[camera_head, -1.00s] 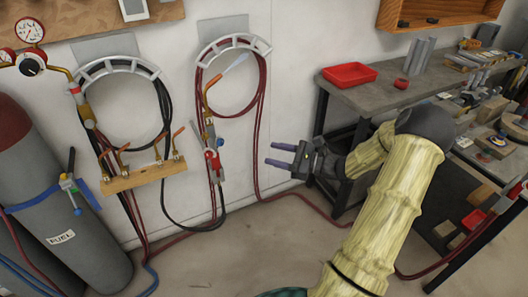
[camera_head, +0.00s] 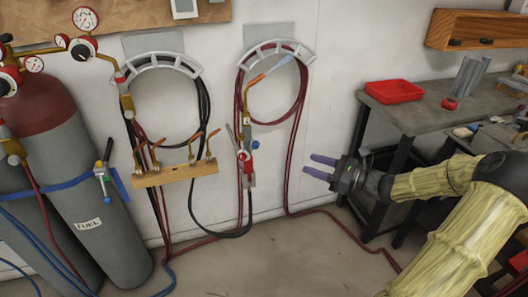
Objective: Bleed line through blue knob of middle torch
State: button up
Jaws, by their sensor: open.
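A torch (camera_head: 247,166) hangs on the wall below the right hose hanger, with a brass tube, an orange tip and a red part. A small blue knob (camera_head: 255,144) shows on its right side. Another brass torch (camera_head: 126,101) hangs at the left hanger. Several orange-tipped brass pieces (camera_head: 206,146) stand on a wooden block (camera_head: 176,176). I cannot tell for sure which one is the middle torch. My gripper (camera_head: 307,164) is open and empty, its two purple fingers pointing left, to the right of the red torch and apart from it.
Gas cylinders (camera_head: 107,225) with gauges stand at the left, strapped in blue. Red hoses (camera_head: 295,150) hang on the wall and run over the floor. A workbench (camera_head: 425,118) with a red tray (camera_head: 394,91) is at the right. Floor in the middle is clear.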

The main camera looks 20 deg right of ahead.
aim_at(258, 146)
jog(key=shift+w+a, duration=0.1)
jog(key=b+x, duration=0.1)
jog(key=x, duration=1.6)
jog(key=shift+a+b, duration=0.15)
jog(key=shift+b, duration=0.2)
jog(key=c, duration=1)
